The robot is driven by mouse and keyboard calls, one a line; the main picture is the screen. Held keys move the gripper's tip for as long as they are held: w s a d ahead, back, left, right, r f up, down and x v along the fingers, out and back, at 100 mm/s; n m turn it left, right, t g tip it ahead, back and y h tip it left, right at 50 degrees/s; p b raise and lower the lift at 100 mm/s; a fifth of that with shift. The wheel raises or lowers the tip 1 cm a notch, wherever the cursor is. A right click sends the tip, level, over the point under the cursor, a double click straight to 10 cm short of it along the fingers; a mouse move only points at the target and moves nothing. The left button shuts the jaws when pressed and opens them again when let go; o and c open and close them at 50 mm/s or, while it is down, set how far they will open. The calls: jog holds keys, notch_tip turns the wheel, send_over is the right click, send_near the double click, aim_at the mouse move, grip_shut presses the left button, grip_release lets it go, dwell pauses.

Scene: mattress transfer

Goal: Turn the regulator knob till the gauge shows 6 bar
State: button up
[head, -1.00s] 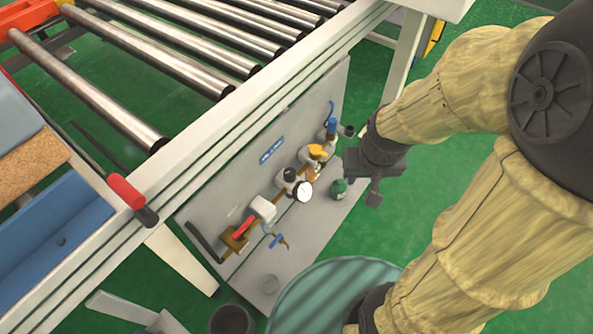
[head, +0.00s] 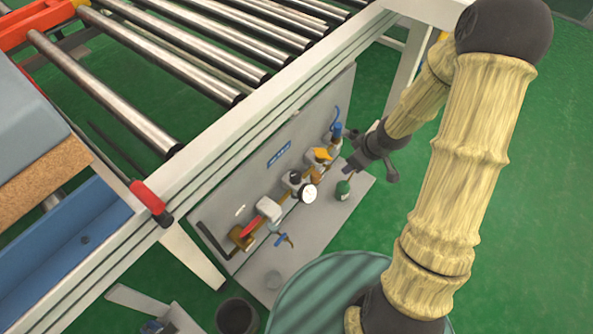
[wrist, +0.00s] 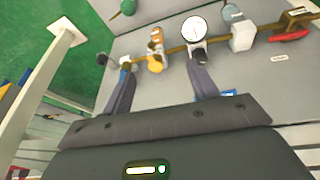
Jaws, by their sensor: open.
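The round white gauge (head: 308,194) sits on a brass pipe line along the grey panel. Its reading is too small to make out in the head view. It also shows in the wrist view (wrist: 194,31), where its fine marks are not legible. A black knob (head: 295,177), seemingly the regulator's, stands just beside the gauge. My gripper (head: 362,166) is open and empty at the right end of the panel. In the wrist view its fingers (wrist: 160,66) point at the pipe line, with a yellow-orange fitting (wrist: 155,50) beyond the gap.
A blue-topped fitting (head: 336,131) is near my gripper. A green bottle (head: 343,190) stands on the grey base below. A red-handled valve (head: 250,228) and blue handle (head: 283,240) are farther left. The roller conveyor frame (head: 262,128) overhangs the panel. Green floor is open at right.

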aim_at(297, 175)
jog(key=w+a+f+n+y+p, duration=0.1)
jog(key=a+f+n+y+p, duration=0.1)
jog(key=a+f+n+y, duration=0.2)
jog(key=shift+a+f+n+y+p, duration=0.15)
jog(key=shift+a+n+y+p, duration=0.2)
jog(key=shift+a+y, duration=0.55)
jog(key=shift+d, duration=0.15)
jog(key=b+x, duration=0.3)
jog(key=x, duration=0.5)
jog(key=b+x, duration=0.3)
jog(key=x, duration=0.6)
jog(key=shift+s+a+f, duration=0.15)
jog(key=shift+s+a, duration=0.05)
jog(key=shift+a, duration=0.05)
